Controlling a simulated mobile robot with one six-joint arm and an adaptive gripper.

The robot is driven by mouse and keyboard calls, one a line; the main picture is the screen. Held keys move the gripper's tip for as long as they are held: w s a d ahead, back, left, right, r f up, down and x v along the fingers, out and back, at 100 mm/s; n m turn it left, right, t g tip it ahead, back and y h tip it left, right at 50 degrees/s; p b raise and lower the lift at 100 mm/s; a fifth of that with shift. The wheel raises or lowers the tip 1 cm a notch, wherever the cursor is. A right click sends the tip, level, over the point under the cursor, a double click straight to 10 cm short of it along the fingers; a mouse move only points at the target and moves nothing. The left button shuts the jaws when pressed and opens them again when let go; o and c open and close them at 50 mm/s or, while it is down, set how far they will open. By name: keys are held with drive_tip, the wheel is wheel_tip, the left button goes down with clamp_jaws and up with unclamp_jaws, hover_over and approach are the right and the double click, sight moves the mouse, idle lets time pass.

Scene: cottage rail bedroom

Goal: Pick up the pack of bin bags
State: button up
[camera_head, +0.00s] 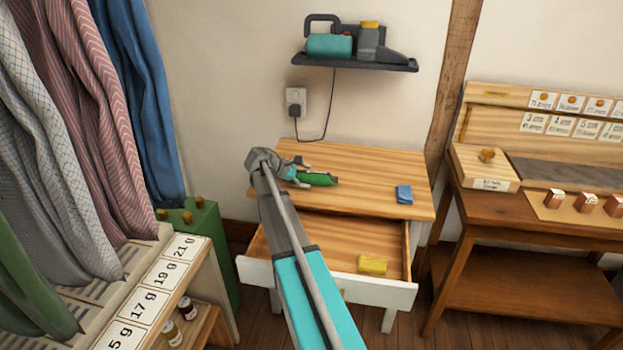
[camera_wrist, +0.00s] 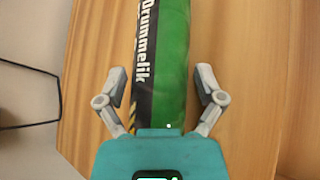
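A green roll with a black and white label reading "Drummelik", which looks like the pack of bin bags (camera_head: 319,179), lies on the wooden top of a small desk (camera_head: 365,165). My gripper (camera_head: 301,173) is over the left end of the roll. In the wrist view the roll (camera_wrist: 172,60) runs up the picture between the two fingers of my gripper (camera_wrist: 161,75). The fingers are open, with a gap visible on each side of the roll. The roll's near end is hidden behind the gripper body.
A blue packet (camera_head: 404,194) lies on the desk's right side. The drawer below (camera_head: 330,255) is pulled open with a yellow block (camera_head: 372,264) inside. A black wall shelf (camera_head: 355,62) holds containers above, and its cable hangs to a socket (camera_head: 296,100).

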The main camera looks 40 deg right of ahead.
drive_tip(key=c, duration=0.8)
drive_tip(key=shift+c, duration=0.2)
drive_tip(key=shift+r, duration=0.1)
wheel_tip(320, 180, up, 3)
drive_tip(key=p, duration=0.3)
drive_tip(key=s+a+r+p, duration=0.8)
drive_tip(key=s+r+p, duration=0.1)
drive_tip(key=s+p, duration=0.1)
drive_tip(key=shift+s+r, duration=0.4)
drive_tip(key=shift+s, duration=0.4)
